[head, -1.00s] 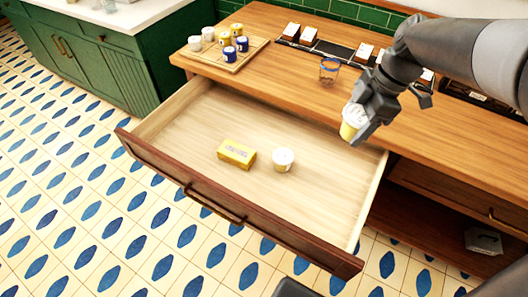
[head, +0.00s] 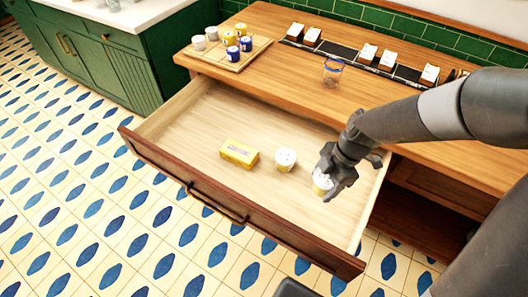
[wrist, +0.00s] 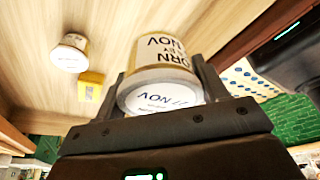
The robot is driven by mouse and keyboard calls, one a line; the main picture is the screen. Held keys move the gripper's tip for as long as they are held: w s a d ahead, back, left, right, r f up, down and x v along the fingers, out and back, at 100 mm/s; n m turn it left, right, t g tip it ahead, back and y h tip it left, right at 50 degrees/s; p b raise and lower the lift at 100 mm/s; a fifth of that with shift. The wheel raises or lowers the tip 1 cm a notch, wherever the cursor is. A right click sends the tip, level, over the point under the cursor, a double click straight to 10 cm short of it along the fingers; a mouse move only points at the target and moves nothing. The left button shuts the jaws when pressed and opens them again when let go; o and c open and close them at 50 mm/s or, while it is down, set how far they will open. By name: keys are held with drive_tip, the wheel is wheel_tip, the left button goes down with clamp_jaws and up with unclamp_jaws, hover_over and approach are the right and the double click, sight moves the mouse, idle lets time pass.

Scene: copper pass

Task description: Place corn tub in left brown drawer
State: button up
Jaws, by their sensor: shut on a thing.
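In the head view my gripper (head: 330,182) is shut on the tub (head: 322,181), over the right part of the open brown drawer (head: 215,114). I cannot tell whether the tub touches the drawer floor. My fingers partly hide it.
A white-lidded tub (head: 285,159) and a yellow box (head: 239,153) lie in the drawer, left of my gripper. The drawer's left part is clear. On the counter are a wooden tray (head: 215,61) with several small tubs and a glass (head: 333,71).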

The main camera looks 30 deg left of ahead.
sight(320, 191)
wheel_tip(320, 191, down, 4)
drive_tip(key=shift+f, duration=0.15)
drive_tip(key=shift+a+f, duration=0.2)
drive_tip(key=shift+f, duration=0.05)
drive_tip(key=s+a+f, duration=0.1)
drive_tip(key=a+f, duration=0.1)
drive_tip(key=a, duration=0.1)
drive_tip(key=s+a+f, duration=0.1)
drive_tip(key=a+f, duration=0.1)
drive_tip(key=a, duration=0.2)
drive_tip(key=s+a+f, duration=0.1)
drive_tip(key=a+f, duration=0.2)
drive_tip(key=a, duration=0.1)
drive_tip(key=shift+w+f, duration=0.1)
drive_tip(key=shift+f, duration=1.8)
drive_tip(key=o, duration=1.1)
drive_tip(key=shift+f, duration=0.15)
drive_tip(key=shift+c, duration=0.2)
drive_tip(key=v, duration=1.2)
